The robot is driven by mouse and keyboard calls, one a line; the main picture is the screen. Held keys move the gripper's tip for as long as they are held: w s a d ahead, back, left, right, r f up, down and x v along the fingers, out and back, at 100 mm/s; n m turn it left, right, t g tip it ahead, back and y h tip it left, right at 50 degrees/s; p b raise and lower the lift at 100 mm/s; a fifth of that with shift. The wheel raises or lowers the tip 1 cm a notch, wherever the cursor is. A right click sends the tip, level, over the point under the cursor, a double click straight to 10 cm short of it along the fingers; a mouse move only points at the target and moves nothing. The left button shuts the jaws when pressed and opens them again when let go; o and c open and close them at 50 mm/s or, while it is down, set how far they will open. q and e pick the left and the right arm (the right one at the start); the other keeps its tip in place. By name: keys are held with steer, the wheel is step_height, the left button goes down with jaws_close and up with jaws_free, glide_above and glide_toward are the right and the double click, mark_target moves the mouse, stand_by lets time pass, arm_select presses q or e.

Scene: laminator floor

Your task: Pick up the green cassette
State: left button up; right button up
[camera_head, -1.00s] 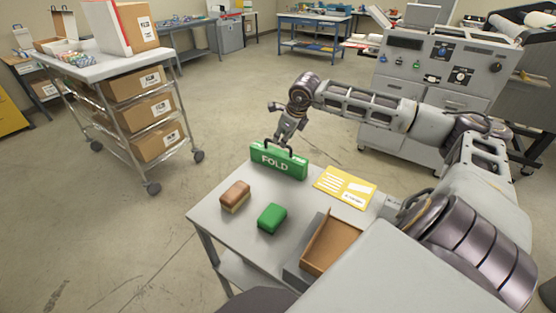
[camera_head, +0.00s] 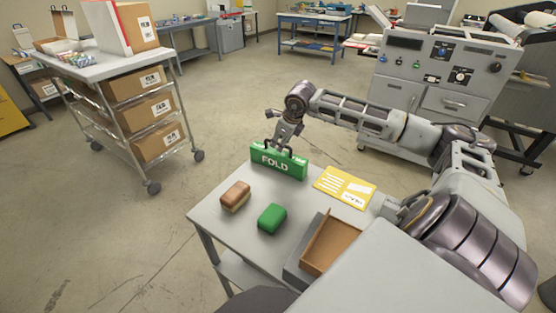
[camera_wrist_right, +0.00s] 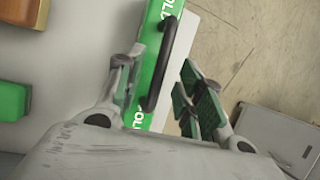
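The green cassette (camera_head: 278,162) has a white FOLD label and a dark carrying handle, and it stands upright at the far edge of the small grey table (camera_head: 212,213). It also shows in the right wrist view (camera_wrist_right: 150,50). My right gripper (camera_head: 278,146) is over its top at the handle. In the right wrist view the fingers of the gripper (camera_wrist_right: 163,70) are apart, with the dark handle (camera_wrist_right: 163,62) between them. A gap shows between the handle and the right-hand finger. My left gripper is not in view.
On the table are a brown block (camera_head: 235,195), a green block (camera_head: 271,218), a yellow card (camera_head: 345,187) and an open brown tray (camera_head: 330,245). A wire cart (camera_head: 140,125) with boxes stands left. A grey machine (camera_head: 435,75) stands behind my right arm.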

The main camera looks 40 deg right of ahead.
mark_target(278, 155)
steer(key=shift+x, duration=0.95)
steer(key=shift+w+f, duration=0.2)
steer(key=shift+f, duration=0.15)
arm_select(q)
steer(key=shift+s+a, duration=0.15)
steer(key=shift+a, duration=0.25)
arm_select(e)
steer(key=c, duration=0.7)
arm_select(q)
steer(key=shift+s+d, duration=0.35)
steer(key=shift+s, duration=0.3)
arm_select(e)
jaws_close()
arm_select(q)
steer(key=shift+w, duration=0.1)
